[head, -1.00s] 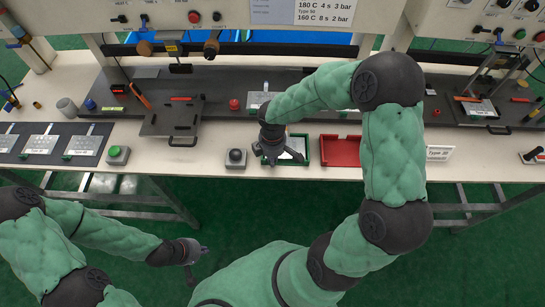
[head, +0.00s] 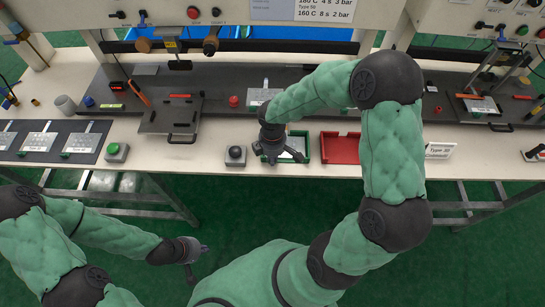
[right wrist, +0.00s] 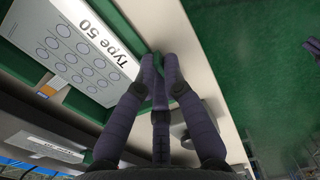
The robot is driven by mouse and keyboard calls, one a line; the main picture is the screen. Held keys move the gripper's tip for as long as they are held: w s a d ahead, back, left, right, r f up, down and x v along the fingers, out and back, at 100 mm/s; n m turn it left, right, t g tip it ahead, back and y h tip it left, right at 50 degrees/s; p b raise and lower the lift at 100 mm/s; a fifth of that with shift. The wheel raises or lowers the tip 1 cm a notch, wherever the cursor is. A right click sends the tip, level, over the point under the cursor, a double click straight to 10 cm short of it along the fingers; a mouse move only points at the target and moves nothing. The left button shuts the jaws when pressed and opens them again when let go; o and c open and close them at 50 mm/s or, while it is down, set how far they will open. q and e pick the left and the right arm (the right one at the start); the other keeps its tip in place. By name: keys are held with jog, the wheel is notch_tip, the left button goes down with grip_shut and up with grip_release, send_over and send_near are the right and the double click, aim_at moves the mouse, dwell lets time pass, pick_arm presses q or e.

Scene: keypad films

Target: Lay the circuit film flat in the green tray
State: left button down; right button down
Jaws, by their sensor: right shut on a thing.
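The green tray (head: 306,146) stands near the front edge of the bench. The circuit film (right wrist: 75,45), a pale sheet marked "Type 50" with rows of circles, is over the tray; its pale surface also shows in the head view (head: 297,144). My right gripper (head: 277,160) is low over the tray's left part. In the right wrist view my right gripper's fingers (right wrist: 160,70) are shut at the film's labelled end. The exact grip, and whether the film lies fully flat, are hidden. My left gripper (head: 196,262) is open and empty in front of the bench.
A red tray (head: 340,148) stands just right of the green one, with a "Type 30" sign (head: 439,151) beyond. A black-knobbed box (head: 235,155) is close on the left. More films (head: 39,142) lie on a dark mat. A press plate (head: 170,118) is behind.

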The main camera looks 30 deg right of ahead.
jog(key=shift+f, duration=0.15)
jog(key=c, duration=1.3)
grip_release()
jog(key=shift+o, duration=0.2)
jog(key=shift+w, duration=0.1)
jog(key=shift+r, duration=0.45)
notch_tip(320, 180, up, 11)
jog(key=shift+s, duration=0.2)
